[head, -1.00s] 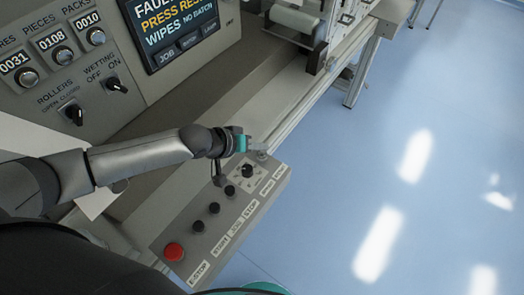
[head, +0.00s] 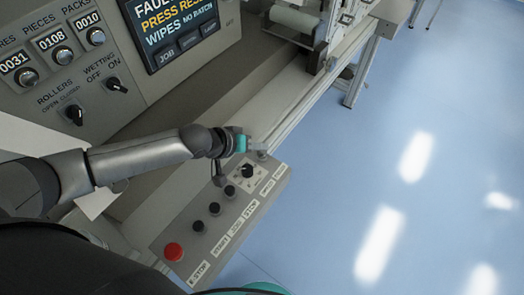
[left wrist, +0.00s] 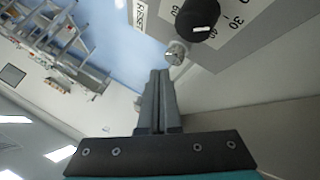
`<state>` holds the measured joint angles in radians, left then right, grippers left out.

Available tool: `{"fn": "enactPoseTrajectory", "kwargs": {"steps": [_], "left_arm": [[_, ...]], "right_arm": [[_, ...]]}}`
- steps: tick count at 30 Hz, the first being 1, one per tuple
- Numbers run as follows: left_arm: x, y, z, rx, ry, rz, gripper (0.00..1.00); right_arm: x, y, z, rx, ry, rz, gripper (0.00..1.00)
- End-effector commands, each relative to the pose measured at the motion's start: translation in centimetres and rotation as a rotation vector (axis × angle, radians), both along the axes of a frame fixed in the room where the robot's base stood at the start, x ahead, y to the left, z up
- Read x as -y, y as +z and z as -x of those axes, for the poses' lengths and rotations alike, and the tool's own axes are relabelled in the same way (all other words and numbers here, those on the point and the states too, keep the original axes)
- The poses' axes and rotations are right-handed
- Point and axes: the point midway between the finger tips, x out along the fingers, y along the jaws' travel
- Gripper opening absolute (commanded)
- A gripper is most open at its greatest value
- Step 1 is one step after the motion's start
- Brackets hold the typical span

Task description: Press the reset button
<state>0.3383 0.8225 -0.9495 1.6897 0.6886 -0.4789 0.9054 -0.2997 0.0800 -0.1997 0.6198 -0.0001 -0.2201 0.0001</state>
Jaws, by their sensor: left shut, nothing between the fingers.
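The reset button (left wrist: 176,52) is a small round silver button in the left wrist view, beside a label reading RESET (left wrist: 139,14). In the head view the button (head: 263,155) shows only in part at the far end of the sloped control box (head: 178,228). My left gripper (left wrist: 160,73) is shut and empty. Its fingertips are just short of the button in the left wrist view; I cannot tell whether they touch it. In the head view the left gripper (head: 257,144) hovers at the box's far end. My right gripper is not in view.
A black speed knob (head: 247,171) sits close to the reset button. Several black buttons and a red E-STOP button (head: 174,252) line the box. A screen (head: 172,28) reads FAULT and PRESS RESET. A rail (head: 310,100) runs beyond the gripper. Blue floor is clear at right.

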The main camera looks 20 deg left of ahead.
Motion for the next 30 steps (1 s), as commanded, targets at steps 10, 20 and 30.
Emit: {"fn": "enactPoseTrajectory", "kwargs": {"steps": [10,20,30], "left_arm": [[0.0,-0.8,0.0,0.0,0.0,0.001,0.0],[0.0,-0.9,0.0,0.0,0.001,0.001,0.0],[0.0,-1.3,0.0,0.0,0.0,0.001,0.0]], "right_arm": [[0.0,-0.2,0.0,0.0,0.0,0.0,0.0],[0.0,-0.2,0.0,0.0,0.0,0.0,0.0],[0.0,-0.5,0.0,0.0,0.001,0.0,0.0]]}}
